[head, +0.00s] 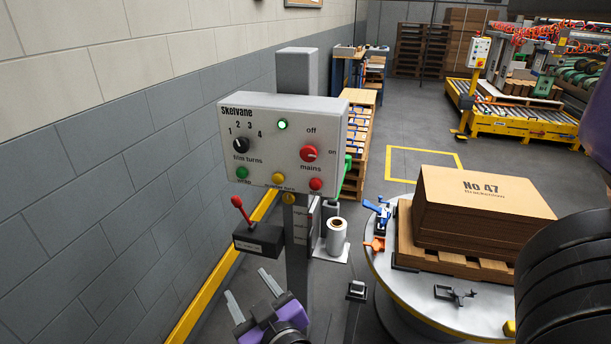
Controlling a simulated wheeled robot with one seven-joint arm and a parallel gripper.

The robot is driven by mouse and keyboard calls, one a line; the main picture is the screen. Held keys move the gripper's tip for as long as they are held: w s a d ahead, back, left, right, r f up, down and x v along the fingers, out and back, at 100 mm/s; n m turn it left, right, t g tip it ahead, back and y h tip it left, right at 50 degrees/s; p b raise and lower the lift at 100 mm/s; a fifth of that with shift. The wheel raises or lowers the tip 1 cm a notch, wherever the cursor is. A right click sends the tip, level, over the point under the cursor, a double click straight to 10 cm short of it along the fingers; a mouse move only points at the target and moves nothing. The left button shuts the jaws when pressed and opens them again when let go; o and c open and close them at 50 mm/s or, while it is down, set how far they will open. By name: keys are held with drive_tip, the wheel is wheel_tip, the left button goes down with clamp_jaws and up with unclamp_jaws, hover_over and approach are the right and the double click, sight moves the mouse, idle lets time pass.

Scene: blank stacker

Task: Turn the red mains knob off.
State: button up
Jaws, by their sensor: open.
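The red mains knob (310,153) is on the right half of a pale grey control panel (262,112) on a post. Its light pointer mark appears to face right, towards the word "on"; "off" is printed above it. A small green lamp (282,125) above the knob looks lit. My gripper (249,286) is in the lower middle of the head view, below the panel and well apart from the knob. Its two grey fingers are spread and nothing is between them.
A wall is at left. A round turntable (445,318) with stacked cardboard (480,207) stands at right.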

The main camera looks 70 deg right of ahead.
drive_tip(key=d+r+m+g+h, duration=0.5)
drive_tip(key=d+r+m+h, duration=0.15)
drive_tip(key=d+r, duration=0.35)
drive_tip(key=m+g+h, duration=0.2)
drive_tip(key=m+g, duration=0.4)
drive_tip(key=m, duration=0.2)
approach(308, 154)
drive_tip(key=d, duration=0.2)
drive_tip(key=shift+w+d+r+p, duration=0.15)
drive_tip(key=shift+d+p, duration=0.35)
drive_tip(key=shift+d, duration=1.1)
drive_tip(key=shift+w+d+f+p, duration=0.15)
drive_tip(key=shift+d+p, duration=0.35)
drive_tip(key=shift+d, duration=1.15)
drive_tip(key=shift+r, duration=0.1)
drive_tip(key=shift+n, duration=0.25)
clamp_jaws()
